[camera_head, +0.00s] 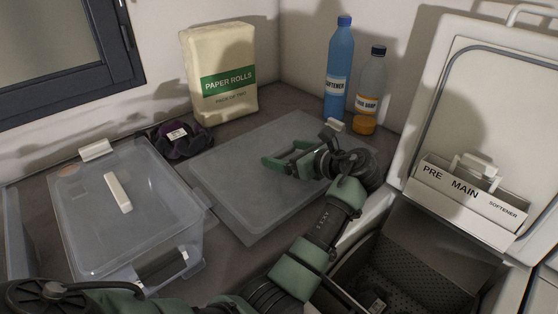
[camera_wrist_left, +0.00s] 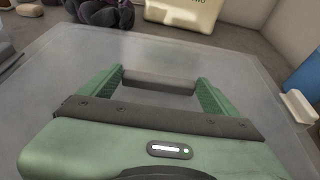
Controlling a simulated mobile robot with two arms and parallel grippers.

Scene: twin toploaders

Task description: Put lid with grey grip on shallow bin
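A clear flat lid (camera_head: 240,195) lies level on the counter in the middle of the head view, with a white clip (camera_head: 335,124) at its far right edge. Whether a shallow bin is beneath it, I cannot tell. The lid also fills much of the left wrist view (camera_wrist_left: 60,80). A grey grip (camera_wrist_left: 160,83) shows there between the fingers. My left gripper (camera_head: 281,156) is over the lid with its fingers spread; contact with the grip is unclear. A clear, deeper-looking bin (camera_head: 185,245) stands at left under a lid with a white grip (camera_head: 118,192). My right gripper is not in view.
A paper rolls pack (camera_head: 220,75), a dark purple cloth bundle (camera_head: 183,140), a blue softener bottle (camera_head: 338,70) and a clear bottle with orange liquid (camera_head: 370,90) stand behind. At right is an open washer with a raised door (camera_head: 490,110) and labelled drawer (camera_head: 465,200).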

